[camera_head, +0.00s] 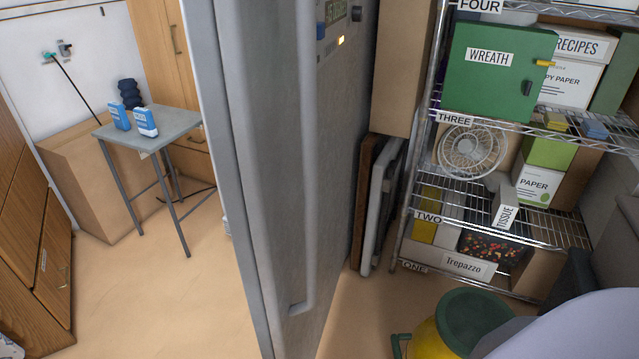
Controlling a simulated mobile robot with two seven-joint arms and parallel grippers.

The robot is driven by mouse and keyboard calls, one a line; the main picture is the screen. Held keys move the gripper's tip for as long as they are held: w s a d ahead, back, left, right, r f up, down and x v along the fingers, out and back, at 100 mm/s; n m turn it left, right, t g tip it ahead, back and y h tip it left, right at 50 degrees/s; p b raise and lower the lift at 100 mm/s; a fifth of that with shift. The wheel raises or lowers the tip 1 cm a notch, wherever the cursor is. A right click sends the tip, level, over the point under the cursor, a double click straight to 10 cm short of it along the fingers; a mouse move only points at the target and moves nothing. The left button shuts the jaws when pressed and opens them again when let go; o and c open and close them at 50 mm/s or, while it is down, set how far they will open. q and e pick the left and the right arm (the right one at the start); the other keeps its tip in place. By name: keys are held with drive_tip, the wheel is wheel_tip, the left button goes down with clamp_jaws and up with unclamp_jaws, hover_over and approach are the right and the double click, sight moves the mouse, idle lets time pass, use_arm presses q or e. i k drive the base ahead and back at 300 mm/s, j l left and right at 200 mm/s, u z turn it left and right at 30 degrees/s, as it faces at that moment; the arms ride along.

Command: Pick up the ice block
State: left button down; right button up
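I see no ice block in the head view. A tall grey fridge or freezer (338,150) stands in the middle, very close to me. Its long vertical handle (309,200) runs down the front of a grey door (262,180). The inside of the appliance is not visible. Neither of my grippers shows in this view.
A small grey table (165,128) with two blue-and-white cartons (146,122) stands at left by a cardboard box (85,175). A wire shelf (480,200) with labelled boxes fills the right. A yellow-green bin (450,325) stands at bottom right. Floor at left is clear.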

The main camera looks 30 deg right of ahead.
sight(118, 113)
drive_tip(key=i+j, duration=0.1)
drive_tip(key=j, duration=0.2)
drive_tip(key=i+j+z, duration=0.1)
drive_tip(key=j, duration=0.2)
drive_tip(key=i+j+z, duration=0.1)
drive_tip(key=i+j, duration=0.5)
drive_tip(key=i+j+z, duration=0.1)
drive_tip(key=i+j, duration=0.25)
drive_tip(key=i, duration=0.1)
